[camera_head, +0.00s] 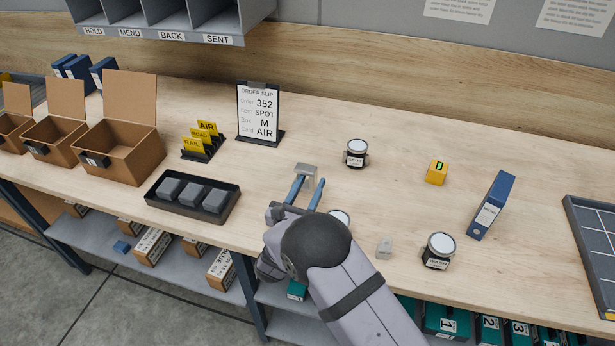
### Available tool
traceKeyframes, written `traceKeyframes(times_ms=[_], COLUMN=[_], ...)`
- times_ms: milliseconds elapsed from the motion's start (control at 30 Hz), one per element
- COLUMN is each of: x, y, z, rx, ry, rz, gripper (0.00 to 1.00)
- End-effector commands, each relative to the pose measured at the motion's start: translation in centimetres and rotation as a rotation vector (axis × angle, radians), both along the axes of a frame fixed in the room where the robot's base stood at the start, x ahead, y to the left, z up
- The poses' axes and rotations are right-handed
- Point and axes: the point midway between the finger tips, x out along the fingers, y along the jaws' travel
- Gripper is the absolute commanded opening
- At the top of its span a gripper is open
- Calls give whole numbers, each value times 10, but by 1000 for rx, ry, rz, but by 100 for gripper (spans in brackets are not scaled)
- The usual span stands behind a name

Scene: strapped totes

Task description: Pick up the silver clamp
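A silver-grey piece that looks like the silver clamp (306,169) is on the table in the middle of the view, right at my fingertips. My gripper (309,182) reaches in from the front with its two blue fingers spread apart. The clamp's near part shows between the fingertips. I cannot tell whether either finger touches it. My wrist and forearm hide the table just in front. A smaller pale grey piece (385,246) lies to the right of my arm.
A dark tray with grey blocks (160,204) and a card holder (198,155) are to the left. An order slip stand (259,115) is behind. Jars (356,153) (438,250), a yellow box (436,172) and a blue binder (491,206) are to the right. One jar (340,217) is partly hidden by my arm.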

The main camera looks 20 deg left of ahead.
Motion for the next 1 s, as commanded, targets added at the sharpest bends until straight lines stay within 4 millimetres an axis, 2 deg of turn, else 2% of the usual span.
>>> traceKeyframes(times_ms=[200,533,667,700,1000], x=[25,30,30,29,30], y=[-2,-1,-1,-1,-1], z=[1,0,0,0,2], rx=[-1,-1,-1,-1,0], ry=[0,0,0,0,-3], rz=[0,1,1,1,1], gripper=[34,34,3,0,0])
